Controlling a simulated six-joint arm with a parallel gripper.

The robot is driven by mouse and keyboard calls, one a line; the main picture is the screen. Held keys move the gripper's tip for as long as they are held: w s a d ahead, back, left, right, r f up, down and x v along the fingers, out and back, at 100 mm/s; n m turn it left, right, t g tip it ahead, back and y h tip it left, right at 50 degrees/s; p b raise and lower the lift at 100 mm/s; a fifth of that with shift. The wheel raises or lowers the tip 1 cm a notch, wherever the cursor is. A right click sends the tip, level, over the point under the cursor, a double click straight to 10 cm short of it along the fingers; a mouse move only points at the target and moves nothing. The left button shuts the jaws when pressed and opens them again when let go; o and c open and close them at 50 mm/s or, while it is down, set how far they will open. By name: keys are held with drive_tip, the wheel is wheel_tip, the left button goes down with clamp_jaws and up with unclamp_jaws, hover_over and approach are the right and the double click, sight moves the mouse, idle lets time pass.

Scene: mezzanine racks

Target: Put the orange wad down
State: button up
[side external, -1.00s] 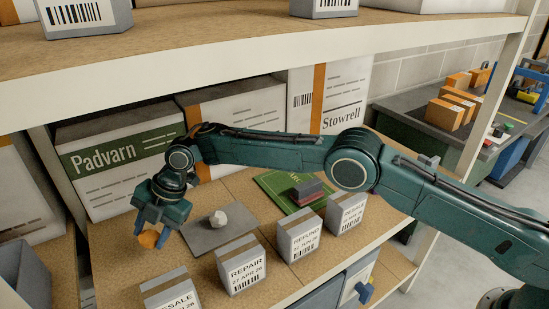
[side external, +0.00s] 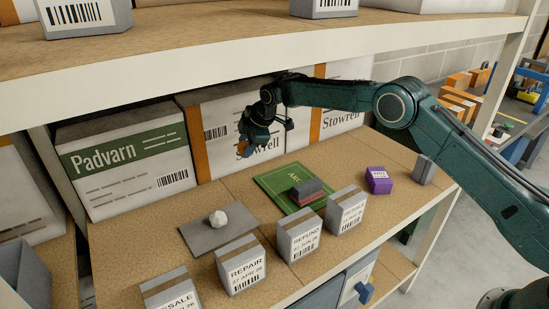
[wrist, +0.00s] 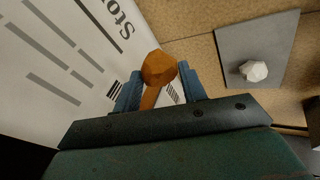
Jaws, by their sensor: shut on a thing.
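The orange wad (wrist: 158,68) is a small crumpled lump held between the blue fingertips of my gripper (wrist: 160,88) in the wrist view. In the side external view my gripper (side external: 246,146) is raised above the shelf, in front of the white Stowrell box (side external: 220,115). Only a small bit of the wad (side external: 242,147) shows there. The wad is clear of the shelf board.
A white wad (side external: 218,217) lies on a grey mat (side external: 200,236). A green book (side external: 272,185) carries a grey-and-red block (side external: 307,190). A purple box (side external: 378,180) stands to the right. Several labelled boxes, including REPAIR (side external: 241,265), line the front. Bare board (side external: 150,222) lies left of the mat.

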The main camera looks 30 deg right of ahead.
drive_tip(key=s+d+r+m+h, duration=0.1)
drive_tip(key=d+m+h, duration=0.15)
drive_tip(key=d, duration=0.85)
drive_tip(key=s+d+r+m+h, duration=0.1)
drive_tip(key=d+m, duration=0.3)
drive_tip(key=d, duration=0.7)
drive_tip(key=d+r+m+h, duration=0.2)
drive_tip(key=d+m, duration=0.2)
drive_tip(key=d, duration=0.6)
drive_tip(key=s+d+r+m+g+h, duration=0.15)
drive_tip(key=s+d+m, duration=0.25)
drive_tip(key=s+d, duration=0.6)
drive_tip(key=s+d+r+m+g+h, duration=0.1)
drive_tip(key=s+d+r+m+g, duration=0.3)
drive_tip(key=d, duration=1)
drive_tip(key=shift+m+t, duration=0.45)
drive_tip(key=shift+t, duration=0.2)
drive_tip(key=f, duration=0.6)
drive_tip(key=s+f, duration=0.1)
drive_tip(key=f, duration=1.1)
drive_tip(key=shift+s+f, duration=0.15)
drive_tip(key=shift+s, duration=0.1)
drive_tip(key=shift+f, duration=0.1)
drive_tip(key=shift+f, duration=2)
drive_tip(key=shift+f, duration=0.1)
